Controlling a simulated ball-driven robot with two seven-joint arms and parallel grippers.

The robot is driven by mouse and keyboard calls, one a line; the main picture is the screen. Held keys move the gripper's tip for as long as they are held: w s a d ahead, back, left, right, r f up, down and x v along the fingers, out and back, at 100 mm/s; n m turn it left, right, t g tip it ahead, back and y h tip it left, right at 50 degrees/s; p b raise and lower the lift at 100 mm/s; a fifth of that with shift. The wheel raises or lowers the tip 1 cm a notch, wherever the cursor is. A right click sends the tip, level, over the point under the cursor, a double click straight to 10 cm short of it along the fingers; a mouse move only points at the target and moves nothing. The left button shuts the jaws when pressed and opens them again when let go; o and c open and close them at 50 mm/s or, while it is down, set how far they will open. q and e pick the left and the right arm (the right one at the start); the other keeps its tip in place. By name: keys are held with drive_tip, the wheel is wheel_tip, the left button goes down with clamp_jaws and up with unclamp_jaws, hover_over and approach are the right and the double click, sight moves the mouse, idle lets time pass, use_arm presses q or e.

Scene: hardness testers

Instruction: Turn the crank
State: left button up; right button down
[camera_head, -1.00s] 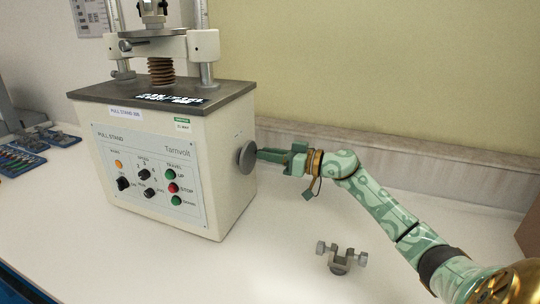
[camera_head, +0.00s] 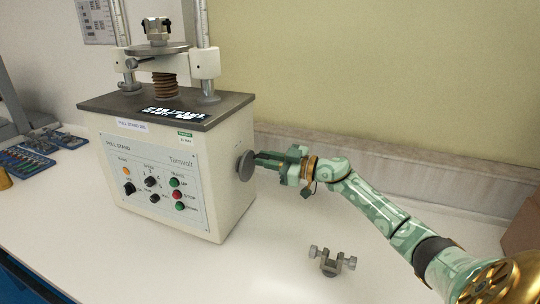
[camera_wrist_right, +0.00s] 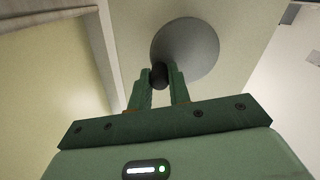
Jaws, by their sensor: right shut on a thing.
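The crank is a grey disc (camera_head: 246,165) on the right side of the cream pull stand (camera_head: 229,200). In the right wrist view the grey disc (camera_wrist_right: 190,48) lies just past my fingertips, with a dark knob (camera_wrist_right: 160,76) standing on it. My right gripper (camera_head: 262,159) reaches the disc from the right. In the wrist view its green fingers (camera_wrist_right: 163,78) are closed on the dark knob, one on each side. The knob is hidden by the fingers in the head view. My left gripper is in neither view.
A small metal clamp (camera_head: 331,261) lies on the white table, in front of my right arm. Blue trays of tools (camera_head: 38,148) lie at the left. A wall stands behind the bench. The tabletop between the stand and the clamp is clear.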

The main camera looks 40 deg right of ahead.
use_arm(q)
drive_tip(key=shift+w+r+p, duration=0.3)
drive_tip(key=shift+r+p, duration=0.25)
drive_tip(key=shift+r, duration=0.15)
use_arm(e)
drive_tip(key=shift+s+a+r+n, duration=0.1)
drive_tip(key=shift+r+n, duration=0.2)
drive_tip(key=shift+n, duration=0.7)
drive_tip(key=c, duration=1.3)
unclamp_jaws()
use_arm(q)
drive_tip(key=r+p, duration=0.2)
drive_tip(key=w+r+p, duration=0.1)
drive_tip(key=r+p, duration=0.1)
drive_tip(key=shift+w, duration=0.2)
use_arm(e)
drive_tip(key=v, duration=1.6)
drive_tip(key=shift+s, duration=0.2)
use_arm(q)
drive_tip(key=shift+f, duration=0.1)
use_arm(e)
drive_tip(key=shift+f, duration=0.1)
